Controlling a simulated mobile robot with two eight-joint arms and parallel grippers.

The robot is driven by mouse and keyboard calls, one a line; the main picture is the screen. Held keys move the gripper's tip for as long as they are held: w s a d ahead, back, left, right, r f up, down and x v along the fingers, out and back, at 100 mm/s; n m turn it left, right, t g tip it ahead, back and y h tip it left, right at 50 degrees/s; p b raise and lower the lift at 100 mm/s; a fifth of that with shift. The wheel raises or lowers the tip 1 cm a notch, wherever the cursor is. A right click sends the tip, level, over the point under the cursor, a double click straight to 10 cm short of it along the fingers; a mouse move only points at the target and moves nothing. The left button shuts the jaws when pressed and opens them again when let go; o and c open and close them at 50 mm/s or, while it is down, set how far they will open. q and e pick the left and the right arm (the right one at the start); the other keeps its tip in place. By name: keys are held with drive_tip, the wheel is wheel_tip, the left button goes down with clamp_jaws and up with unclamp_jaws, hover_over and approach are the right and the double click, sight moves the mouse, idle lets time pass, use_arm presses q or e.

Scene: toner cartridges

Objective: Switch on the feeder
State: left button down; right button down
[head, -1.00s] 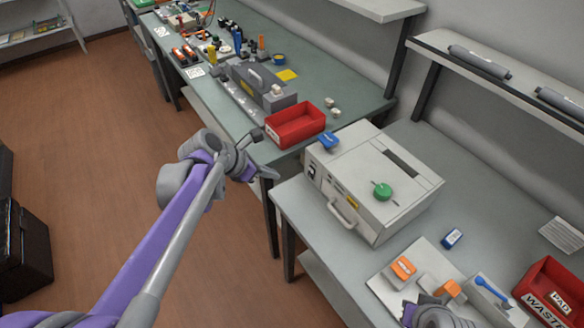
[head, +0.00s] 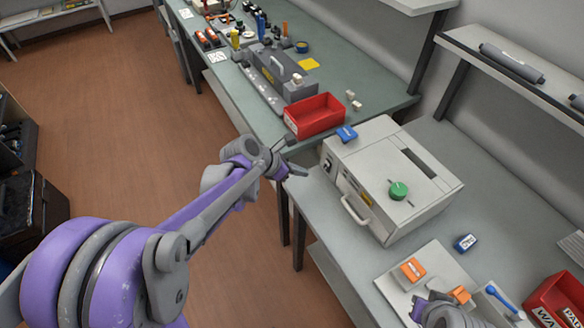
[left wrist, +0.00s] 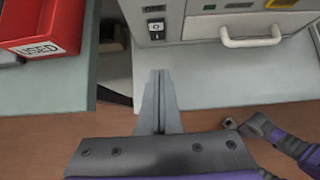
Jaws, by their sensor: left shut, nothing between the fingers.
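The feeder appears to be the pale grey box (head: 405,215) with a front handle and a green round part (head: 399,190) on top. A small black switch (head: 328,166) is on its front left. My right gripper (head: 440,312) is partly cut off at the bottom edge.
A red bin (head: 314,117) stands on the green bench left of the feeder; it also shows in the left wrist view (left wrist: 42,25). A blue item (head: 346,134) lies on the feeder's top left corner. A board with orange items (head: 413,269) lies at the right.

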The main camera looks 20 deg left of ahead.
sight(327, 166)
use_arm(q)
drive_tip(key=x, duration=0.3)
drive_tip(key=shift+w+d+f, duration=0.25)
use_arm(e)
drive_tip(key=shift+f, duration=0.1)
use_arm(q)
drive_tip(key=shift+w+d, duration=0.7)
drive_tip(key=shift+w, duration=0.25)
use_arm(e)
drive_tip(key=shift+r, duration=0.3)
use_arm(q)
drive_tip(key=shift+w+d+f, duration=0.1)
drive_tip(key=shift+w+d, duration=0.25)
drive_tip(key=shift+w, duration=0.1)
use_arm(e)
drive_tip(key=shift+w, duration=0.1)
use_arm(q)
drive_tip(key=shift+w+d+f, duration=0.1)
drive_tip(key=shift+w+f, duration=0.1)
drive_tip(key=shift+f, duration=0.05)
use_arm(e)
drive_tip(key=shift+f, duration=0.4)
use_arm(q)
drive_tip(key=shift+s+r, duration=0.1)
drive_tip(key=shift+r, duration=0.1)
use_arm(e)
drive_tip(key=shift+r, duration=0.15)
use_arm(q)
drive_tip(key=shift+r, duration=0.1)
